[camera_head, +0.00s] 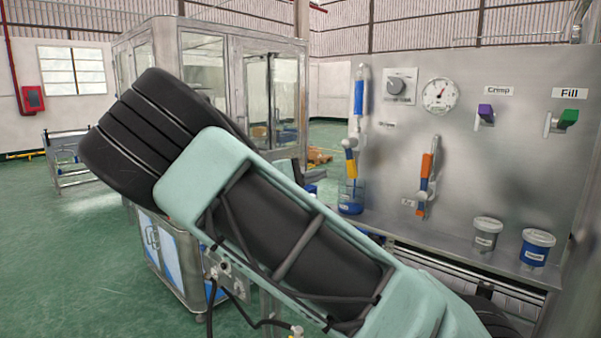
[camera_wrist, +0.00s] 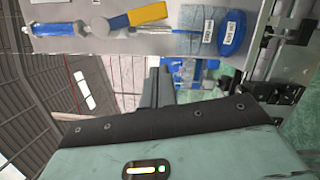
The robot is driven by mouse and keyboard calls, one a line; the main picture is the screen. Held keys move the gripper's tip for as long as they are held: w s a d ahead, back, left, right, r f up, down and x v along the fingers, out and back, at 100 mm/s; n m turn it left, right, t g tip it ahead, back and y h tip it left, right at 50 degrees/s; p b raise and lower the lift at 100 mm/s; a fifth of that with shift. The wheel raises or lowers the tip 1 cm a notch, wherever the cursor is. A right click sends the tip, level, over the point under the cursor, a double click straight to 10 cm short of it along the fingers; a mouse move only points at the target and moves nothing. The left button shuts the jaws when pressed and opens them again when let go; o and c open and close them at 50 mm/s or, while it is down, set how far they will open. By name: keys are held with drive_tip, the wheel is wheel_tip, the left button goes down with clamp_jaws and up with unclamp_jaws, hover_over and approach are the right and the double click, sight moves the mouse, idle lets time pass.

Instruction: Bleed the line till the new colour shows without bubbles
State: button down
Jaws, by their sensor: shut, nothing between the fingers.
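The sight tube (camera_head: 359,98) on the steel panel is filled with blue; it also shows in the wrist view (camera_wrist: 56,28). Bubbles are too small to tell. Below it is a bleed valve with a yellow handle (camera_head: 351,165), lying roughly along the line; the handle also shows in the wrist view (camera_wrist: 148,14). A clear beaker (camera_head: 351,197) with blue in its bottom stands under the spout; its blue base shows in the wrist view (camera_wrist: 232,34). My gripper (camera_wrist: 155,88) is shut and empty, apart from the valve. In the head view my arm hides it.
A second valve with an orange handle (camera_head: 427,166), a dial (camera_head: 400,86), a gauge (camera_head: 440,95), a purple Crimp lever (camera_head: 485,115) and a green Fill lever (camera_head: 566,121) are on the panel. Grey (camera_head: 487,234) and blue (camera_head: 536,247) tubs stand below. A glazed cabinet (camera_head: 205,65) is behind my arm.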

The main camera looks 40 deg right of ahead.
sight(352, 158)
drive_tip(key=s, duration=0.1)
drive_tip(key=s+d+p, duration=0.1)
drive_tip(key=s+d+r+p, duration=0.1)
drive_tip(key=s, duration=0.1)
drive_tip(key=shift+s+d, duration=0.1)
drive_tip(key=shift+d, duration=0.1)
drive_tip(key=shift+s, duration=0.1)
idle(0.3)
drive_tip(key=shift+s+n, duration=0.1)
drive_tip(key=shift+n, duration=0.3)
